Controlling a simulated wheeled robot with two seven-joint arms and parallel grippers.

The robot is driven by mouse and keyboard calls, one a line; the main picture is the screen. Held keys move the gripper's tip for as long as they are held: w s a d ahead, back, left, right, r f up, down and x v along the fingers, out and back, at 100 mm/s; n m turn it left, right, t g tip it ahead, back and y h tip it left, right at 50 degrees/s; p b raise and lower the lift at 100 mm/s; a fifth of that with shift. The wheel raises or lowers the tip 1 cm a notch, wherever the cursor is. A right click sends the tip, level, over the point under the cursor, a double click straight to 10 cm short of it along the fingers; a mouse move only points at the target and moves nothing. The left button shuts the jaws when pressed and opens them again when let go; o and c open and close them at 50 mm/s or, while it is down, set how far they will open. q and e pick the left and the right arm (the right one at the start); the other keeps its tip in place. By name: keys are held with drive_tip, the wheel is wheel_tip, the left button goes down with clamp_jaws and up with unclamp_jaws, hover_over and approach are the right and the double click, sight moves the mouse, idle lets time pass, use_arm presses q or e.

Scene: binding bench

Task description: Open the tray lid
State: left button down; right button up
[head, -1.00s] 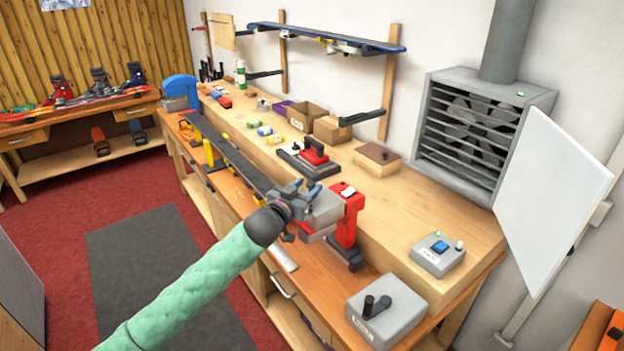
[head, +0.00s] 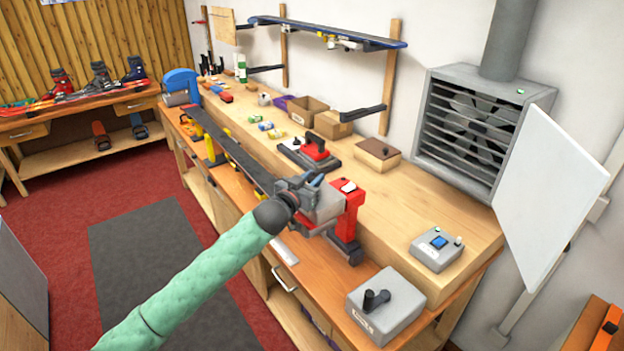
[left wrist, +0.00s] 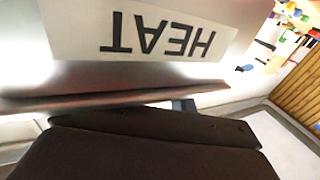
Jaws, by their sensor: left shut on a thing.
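My left gripper (head: 312,190) is over the near edge of the bench, in front of a red clamp-like stand (head: 347,215). In the left wrist view a shiny grey metal face with an upside-down HEAT label (left wrist: 165,38) fills the upper part. A thin lip (left wrist: 120,98) runs along its lower edge. My dark gripper fingers (left wrist: 150,150) lie against this lip, shut on what looks like the tray lid's edge. The exact contact is hidden, and in the head view the gripper covers most of the tray. My right gripper is out of view.
A grey box with a black handle (head: 385,308) stands on the near bench corner. A grey control box (head: 437,250) with a blue screen is to the right. A long dark ski (head: 235,150) runs away along the bench. The bench top right of the red stand (head: 400,205) is clear.

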sight(322, 196)
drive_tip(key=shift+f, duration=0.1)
